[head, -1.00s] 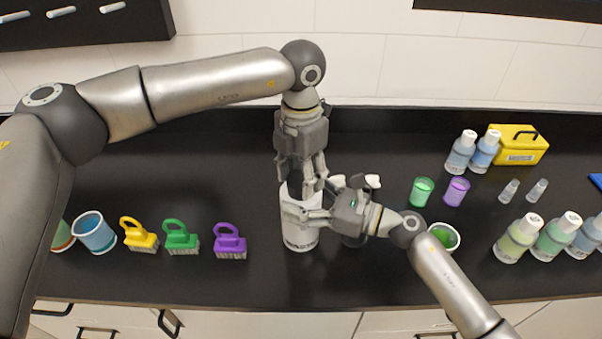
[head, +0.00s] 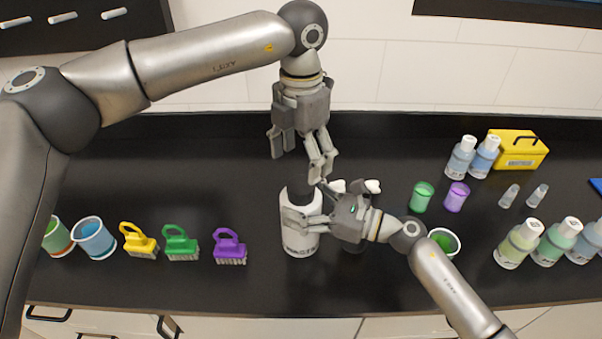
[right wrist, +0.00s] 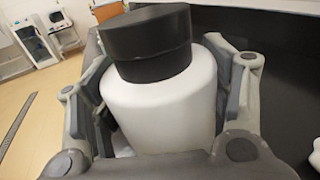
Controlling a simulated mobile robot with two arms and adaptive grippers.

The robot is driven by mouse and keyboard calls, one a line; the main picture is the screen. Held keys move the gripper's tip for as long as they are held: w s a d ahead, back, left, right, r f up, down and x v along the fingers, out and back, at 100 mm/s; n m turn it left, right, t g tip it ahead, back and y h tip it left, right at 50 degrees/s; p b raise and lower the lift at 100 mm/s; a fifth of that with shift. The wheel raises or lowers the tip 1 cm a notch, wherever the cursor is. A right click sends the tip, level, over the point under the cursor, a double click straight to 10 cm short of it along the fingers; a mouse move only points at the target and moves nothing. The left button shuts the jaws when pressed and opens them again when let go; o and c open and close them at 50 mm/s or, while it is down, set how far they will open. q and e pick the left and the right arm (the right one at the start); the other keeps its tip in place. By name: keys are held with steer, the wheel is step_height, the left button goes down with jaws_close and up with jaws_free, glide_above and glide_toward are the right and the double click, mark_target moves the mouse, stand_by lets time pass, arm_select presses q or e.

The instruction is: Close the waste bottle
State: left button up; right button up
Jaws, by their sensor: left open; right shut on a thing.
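The white waste bottle (head: 301,238) stands upright on the black counter in the head view, with its dark cap (head: 300,189) on top. In the right wrist view the black cap (right wrist: 147,45) sits on the mouth of the white bottle (right wrist: 165,108); it looks slightly tilted there, and I cannot tell whether it is fully tightened. My right gripper (head: 308,219) is shut on the bottle's body, with a finger on each side in the right wrist view (right wrist: 160,110). My left gripper (head: 299,155) is open and empty above the cap, clear of it.
Yellow, green and purple brushes (head: 229,246) and cups (head: 94,238) stand to the left. A cup with green contents (head: 444,241) is near my right arm. Green and purple beakers (head: 422,196), several bottles (head: 517,244) and a yellow box (head: 517,149) are at right.

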arm_select(q)
step_height(320, 180, up, 6)
steer(key=shift+f, duration=0.1)
arm_select(e)
steer(key=o, duration=2.1)
steer(key=shift+c, duration=0.2)
steer(key=v, duration=1.2)
arm_select(q)
steer(key=shift+f, duration=0.1)
arm_select(e)
steer(key=shift+s+f, duration=0.1)
